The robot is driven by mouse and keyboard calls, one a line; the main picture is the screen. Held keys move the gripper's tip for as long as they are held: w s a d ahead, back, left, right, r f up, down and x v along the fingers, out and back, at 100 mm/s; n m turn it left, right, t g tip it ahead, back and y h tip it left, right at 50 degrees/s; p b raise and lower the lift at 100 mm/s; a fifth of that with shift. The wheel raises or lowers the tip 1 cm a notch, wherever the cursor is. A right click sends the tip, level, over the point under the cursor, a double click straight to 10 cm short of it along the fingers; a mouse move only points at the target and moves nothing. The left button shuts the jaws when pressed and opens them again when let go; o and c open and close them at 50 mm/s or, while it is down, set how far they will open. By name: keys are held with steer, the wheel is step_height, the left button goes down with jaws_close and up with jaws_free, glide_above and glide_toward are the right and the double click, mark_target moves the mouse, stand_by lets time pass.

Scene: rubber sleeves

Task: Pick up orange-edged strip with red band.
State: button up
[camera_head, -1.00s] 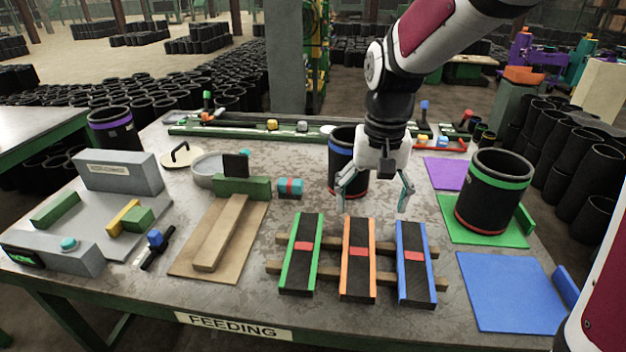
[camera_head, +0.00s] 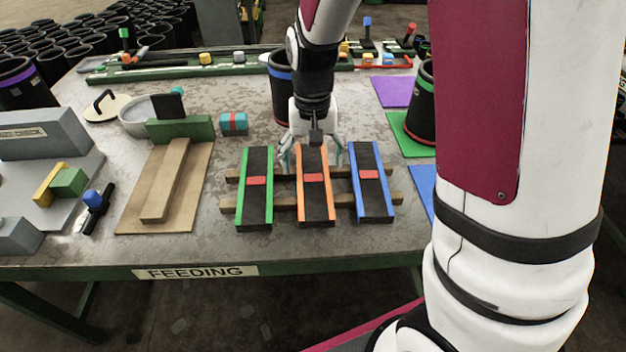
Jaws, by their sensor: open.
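The orange-edged strip (camera_head: 315,203) is black with orange long edges and a red band across its middle. It lies between a green-edged strip (camera_head: 256,208) and a blue-edged strip (camera_head: 371,200), each also with a red band. All three rest across two wooden bars (camera_head: 285,203). My gripper (camera_head: 312,164) is open and points down at the far end of the orange-edged strip, its fingers spread to either side of it. The far end is partly hidden by the gripper. I cannot tell the fingertips' exact height or whether they touch anything.
A black sleeve with a blue ring (camera_head: 281,85) stands close behind my gripper. A teal block with a red band (camera_head: 234,123) lies to the left, beside a wooden board (camera_head: 133,215). A purple mat (camera_head: 392,91) lies at the back right. My arm covers the right side.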

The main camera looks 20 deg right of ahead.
mark_target(313, 177)
step_height(313, 177, down, 4)
steer(key=shift+s+f, duration=0.1)
steer(key=c, duration=1.3)
steer(key=shift+o, duration=0.2)
steer(key=shift+r, duration=0.2)
steer(key=shift+r, duration=0.6)
step_height(313, 177, up, 2)
steer(key=shift+r, duration=0.1)
steer(key=s+r+p, duration=0.1)
steer(key=s+p, duration=0.8)
steer(key=s, duration=0.6)
steer(key=shift+s+a+r, duration=0.3)
steer(key=shift+s, duration=0.1)
